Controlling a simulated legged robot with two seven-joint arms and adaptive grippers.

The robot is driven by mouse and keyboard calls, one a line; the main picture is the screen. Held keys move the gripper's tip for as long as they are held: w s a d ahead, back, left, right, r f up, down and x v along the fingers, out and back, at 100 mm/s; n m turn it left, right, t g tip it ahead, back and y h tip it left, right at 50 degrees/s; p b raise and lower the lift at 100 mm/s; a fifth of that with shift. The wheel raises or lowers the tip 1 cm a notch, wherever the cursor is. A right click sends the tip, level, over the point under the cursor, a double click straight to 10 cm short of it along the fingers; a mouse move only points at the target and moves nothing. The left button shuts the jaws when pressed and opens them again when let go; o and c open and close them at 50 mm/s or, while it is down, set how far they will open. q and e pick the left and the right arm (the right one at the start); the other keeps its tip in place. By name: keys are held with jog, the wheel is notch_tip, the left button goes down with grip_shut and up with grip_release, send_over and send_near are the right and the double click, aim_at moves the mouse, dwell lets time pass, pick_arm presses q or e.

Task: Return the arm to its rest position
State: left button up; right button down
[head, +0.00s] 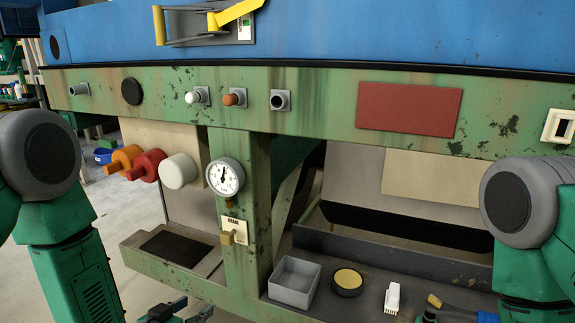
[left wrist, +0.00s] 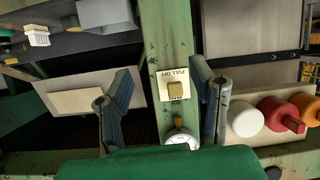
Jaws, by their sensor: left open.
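My left gripper (head: 178,312) shows at the bottom edge of the head view, low in front of the green bench, its lower part cut off. In the left wrist view, my left gripper (left wrist: 161,72) is open, with its two dark fingers apart and nothing between them. Beyond the fingers is a green post with a labelled plate and brass-coloured switch (left wrist: 175,90); this switch also shows in the head view (head: 234,237). My right arm (head: 530,220) comes in at the right. A dark piece at the bottom right may be my right gripper; I cannot tell its state.
A gauge (head: 225,176) sits above the switch. White (head: 178,171), red (head: 149,165) and orange (head: 124,159) knobs stick out at left. A red panel (head: 409,109) is above.

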pick_arm(q)
jog(key=s+a+f+g+y+p, duration=0.1)
jog(key=s+g, duration=0.3)
jog(key=s, duration=0.6)
jog(key=s+a+f+n+g+y+p, duration=0.1)
jog(key=s+a+f+g+p, duration=0.1)
jog(key=s, duration=0.9)
jog(key=s+a+f+n+g+y+p, duration=0.1)
jog(key=s+a+f+g+y+p, duration=0.1)
jog(key=s+g, duration=0.4)
jog(key=s+p, duration=0.1)
jog(key=s, duration=0.4)
jog(key=shift+a, duration=0.15)
pick_arm(e)
notch_tip(320, 180, up, 7)
jog(key=shift+r, duration=0.15)
pick_arm(q)
jog(key=shift+w, duration=0.1)
